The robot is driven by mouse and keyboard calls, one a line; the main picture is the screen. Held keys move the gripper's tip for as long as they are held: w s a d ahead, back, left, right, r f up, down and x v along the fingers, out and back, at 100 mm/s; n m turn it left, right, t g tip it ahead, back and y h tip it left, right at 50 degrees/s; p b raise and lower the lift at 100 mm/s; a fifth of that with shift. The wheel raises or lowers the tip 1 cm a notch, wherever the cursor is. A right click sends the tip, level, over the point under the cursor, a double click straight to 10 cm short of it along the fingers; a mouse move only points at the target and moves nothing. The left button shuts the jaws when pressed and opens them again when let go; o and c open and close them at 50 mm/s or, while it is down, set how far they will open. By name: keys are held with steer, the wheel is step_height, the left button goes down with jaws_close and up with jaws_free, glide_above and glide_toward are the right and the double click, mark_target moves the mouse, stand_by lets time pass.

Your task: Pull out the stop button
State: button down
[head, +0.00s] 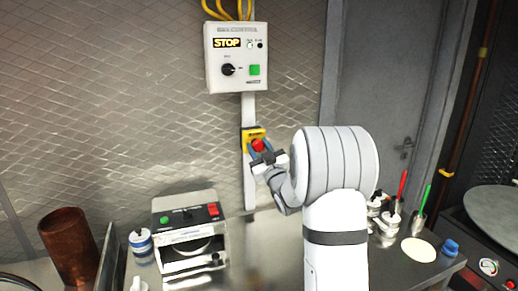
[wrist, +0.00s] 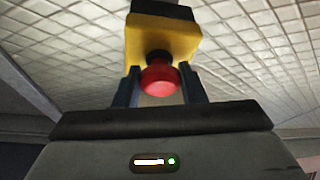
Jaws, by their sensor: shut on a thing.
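The red stop button (head: 258,145) sits on a yellow housing (head: 248,133) fixed to the wall conduit below the control box. In the wrist view the red mushroom head (wrist: 160,80) stands on a dark stem out of the yellow housing (wrist: 163,38). My gripper (head: 263,157) is at the button. In the wrist view its two dark fingers (wrist: 161,88) stand on either side of the red head, shut on it. The exact contact of the fingertips is partly hidden.
A white control box (head: 236,84) with a STOP label hangs above on the tiled wall. Below on the steel counter stand a small machine (head: 188,262), a copper pot (head: 70,247) and a blue-and-white jar (head: 141,243).

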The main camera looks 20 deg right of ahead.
steer(key=shift+f+b, duration=0.15)
steer(key=shift+b, duration=0.15)
steer(key=shift+s+f+b, duration=0.1)
steer(key=shift+s+b, duration=0.1)
steer(key=shift+b, duration=0.3)
steer(key=shift+s+b, duration=0.5)
steer(key=shift+b, duration=0.5)
steer(key=c, duration=1.3)
jaws_free()
steer(key=o, duration=0.3)
steer(key=shift+s+r, duration=0.15)
steer(key=shift+r, duration=0.1)
steer(key=shift+o, duration=0.2)
